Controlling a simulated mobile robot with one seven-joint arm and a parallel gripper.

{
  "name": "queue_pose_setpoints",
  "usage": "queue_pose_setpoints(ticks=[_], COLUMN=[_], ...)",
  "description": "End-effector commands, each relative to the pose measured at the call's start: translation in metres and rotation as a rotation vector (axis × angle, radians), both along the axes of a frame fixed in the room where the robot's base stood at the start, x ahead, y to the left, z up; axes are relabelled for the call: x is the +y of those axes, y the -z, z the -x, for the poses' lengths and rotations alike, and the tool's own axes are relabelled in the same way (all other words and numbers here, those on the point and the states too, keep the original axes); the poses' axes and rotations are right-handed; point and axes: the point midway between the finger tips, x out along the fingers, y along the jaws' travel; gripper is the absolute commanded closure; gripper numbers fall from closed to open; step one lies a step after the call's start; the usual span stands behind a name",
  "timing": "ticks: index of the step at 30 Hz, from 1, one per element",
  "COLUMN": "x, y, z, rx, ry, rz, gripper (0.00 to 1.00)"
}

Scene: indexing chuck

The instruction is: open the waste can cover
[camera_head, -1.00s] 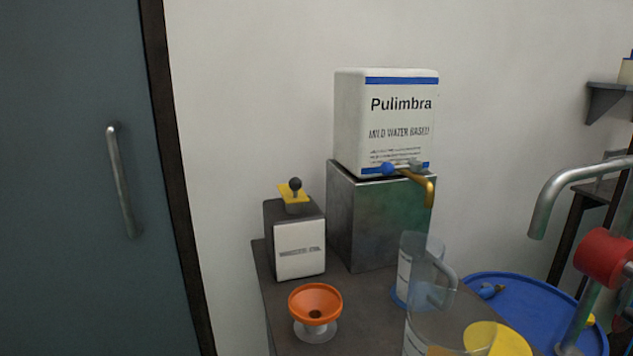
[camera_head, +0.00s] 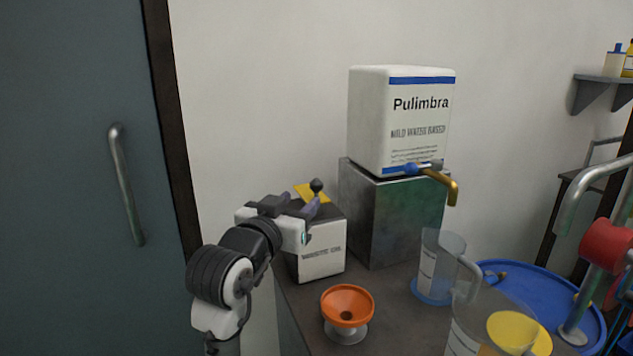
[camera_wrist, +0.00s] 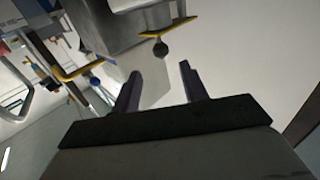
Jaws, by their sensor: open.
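The waste can (camera_head: 322,262) is a grey box with a white front labelled "WASTE OIL". It stands at the left end of the bench. Its yellow cover (camera_head: 306,191), with a dark ball knob (camera_head: 316,185), lies on top and looks shut; my gripper hides part of it. My gripper (camera_head: 306,207) is open and empty at the can's top, on its left side. In the wrist view the knob (camera_wrist: 160,48) and yellow cover edge (camera_wrist: 154,34) show just beyond the gap between my open fingers (camera_wrist: 160,72). I cannot tell whether a finger touches the cover.
A metal block (camera_head: 392,220) carrying a white Pulimbra container (camera_head: 400,120) with a brass spout (camera_head: 448,188) stands right of the can. Clear jugs (camera_head: 440,255) and a blue tray (camera_head: 530,285) are to the right. A door (camera_head: 75,180) is at left.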

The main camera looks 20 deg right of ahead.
Motion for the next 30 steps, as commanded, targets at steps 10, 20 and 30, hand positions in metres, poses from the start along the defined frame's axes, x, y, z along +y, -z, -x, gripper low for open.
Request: queue_pose_setpoints(ticks=[10, 20, 30], x=[-0.049, -0.065, -0.065], y=[-0.002, -0.001, 0.000], z=[-0.052, -0.071, -0.071], rx=[0.001, -0.002, -0.002], ry=[0.000, -0.002, -0.003], rz=[-0.001, 0.001, 0.001], gripper=[0.56, 0.56, 0.71])
